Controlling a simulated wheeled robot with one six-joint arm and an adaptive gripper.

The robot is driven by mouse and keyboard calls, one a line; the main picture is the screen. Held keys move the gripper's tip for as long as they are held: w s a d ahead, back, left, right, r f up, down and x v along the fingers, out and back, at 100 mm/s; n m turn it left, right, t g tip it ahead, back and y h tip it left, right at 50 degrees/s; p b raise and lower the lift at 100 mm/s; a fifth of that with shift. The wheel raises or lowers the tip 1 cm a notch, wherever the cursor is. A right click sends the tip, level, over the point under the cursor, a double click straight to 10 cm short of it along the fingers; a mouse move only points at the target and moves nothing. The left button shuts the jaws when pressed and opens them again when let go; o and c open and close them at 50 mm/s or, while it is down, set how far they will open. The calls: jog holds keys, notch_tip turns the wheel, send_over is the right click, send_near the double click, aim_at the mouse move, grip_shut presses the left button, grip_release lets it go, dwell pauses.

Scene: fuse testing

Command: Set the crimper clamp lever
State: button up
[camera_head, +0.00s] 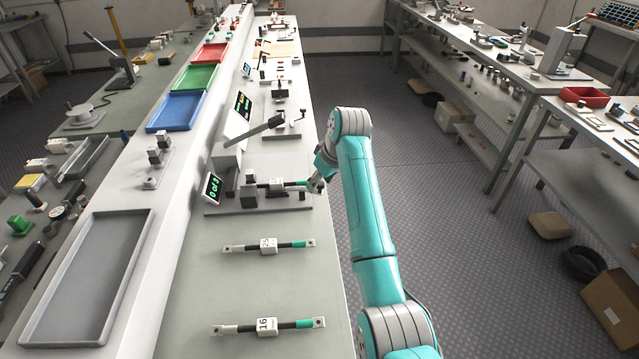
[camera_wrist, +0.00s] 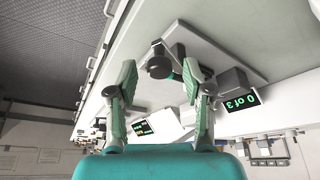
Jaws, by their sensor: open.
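The crimper (camera_head: 250,201) stands on the left bench, a plate with dark blocks and a small screen reading "0 of 3". A fuse with a white label (camera_head: 277,184) lies across it, its teal end toward my gripper (camera_head: 317,184). A dark lever (camera_head: 262,130) slants up to the right just behind; I cannot tell whether it is the clamp lever. In the wrist view my gripper (camera_wrist: 158,72) is open and empty. The crimper's plate (camera_wrist: 215,45) shows beyond the fingers, with a dark round knob (camera_wrist: 160,62) near the fingertips. Contact cannot be told.
Two more fuses, one behind (camera_head: 268,246) and one nearer (camera_head: 267,325), lie on the bench in front of the crimper. Blue (camera_head: 176,112), green (camera_head: 197,78) and red (camera_head: 209,53) trays and an empty grey tray (camera_head: 88,280) sit on the ledge to the left.

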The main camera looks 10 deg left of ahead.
jog(key=shift+x, duration=0.75)
grip_shut()
